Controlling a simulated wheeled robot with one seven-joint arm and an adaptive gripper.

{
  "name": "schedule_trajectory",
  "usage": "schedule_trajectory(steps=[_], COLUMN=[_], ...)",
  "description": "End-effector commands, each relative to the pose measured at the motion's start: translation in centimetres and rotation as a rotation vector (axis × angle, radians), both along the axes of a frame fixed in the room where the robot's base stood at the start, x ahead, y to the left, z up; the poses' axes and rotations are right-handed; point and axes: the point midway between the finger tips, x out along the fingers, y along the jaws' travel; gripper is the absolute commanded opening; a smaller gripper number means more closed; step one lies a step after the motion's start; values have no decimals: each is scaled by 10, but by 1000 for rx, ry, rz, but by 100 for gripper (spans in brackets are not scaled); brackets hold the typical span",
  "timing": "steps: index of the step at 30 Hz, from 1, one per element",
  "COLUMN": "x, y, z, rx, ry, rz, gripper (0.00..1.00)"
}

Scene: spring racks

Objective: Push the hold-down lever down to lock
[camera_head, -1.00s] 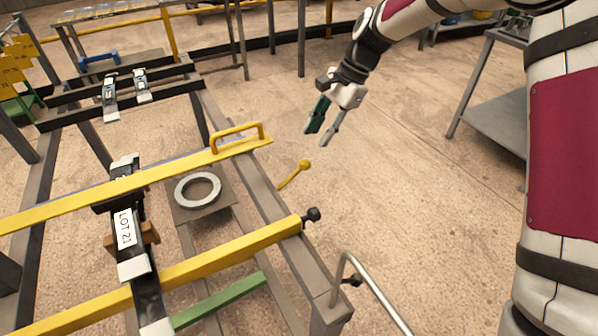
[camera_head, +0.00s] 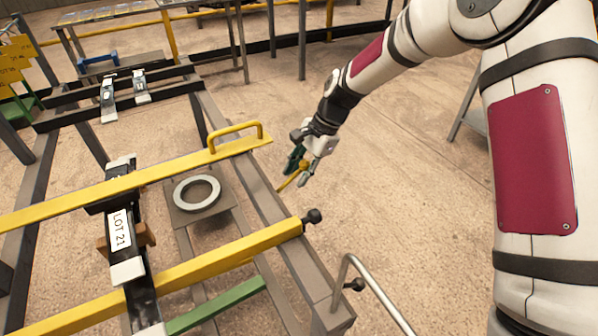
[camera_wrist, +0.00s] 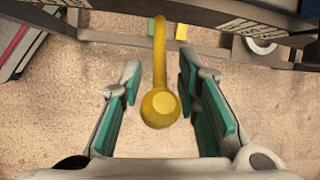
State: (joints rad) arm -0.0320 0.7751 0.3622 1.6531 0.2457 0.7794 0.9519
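The hold-down lever is a thin yellow rod with a round yellow knob, on the outer side of the rack's grey rail. In the head view its shaft (camera_head: 287,183) shows, with the knob partly hidden by my gripper (camera_head: 303,167). In the wrist view the lever knob (camera_wrist: 160,107) lies between the two teal-padded fingers of my gripper (camera_wrist: 159,100). The fingers are open, with a gap on both sides of the knob and no visible contact. The lever slants up and outward from the rail.
A yellow bar with a loop handle (camera_head: 236,132) and a second yellow bar with a black knob (camera_head: 314,216) cross the rack near the lever. A grey ring (camera_head: 197,192) lies on a plate between them. A bent metal tube (camera_head: 375,288) stands at the front. Open floor lies right of the rail.

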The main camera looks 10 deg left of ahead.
Motion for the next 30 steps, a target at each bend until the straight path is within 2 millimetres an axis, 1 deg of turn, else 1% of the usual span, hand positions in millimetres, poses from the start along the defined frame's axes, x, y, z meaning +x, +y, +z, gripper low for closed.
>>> schedule_trajectory(steps=[4,5,6,8,9,30], x=[0,0,0,0,0,4], y=[0,0,0,0,0,-3], z=[0,0,0,0,0,0], rx=[0,0,0,0,0,33], ry=[0,0,0,0,0,19], rz=[0,0,0,0,0,-5], gripper=[30,28,18,5,0,0])
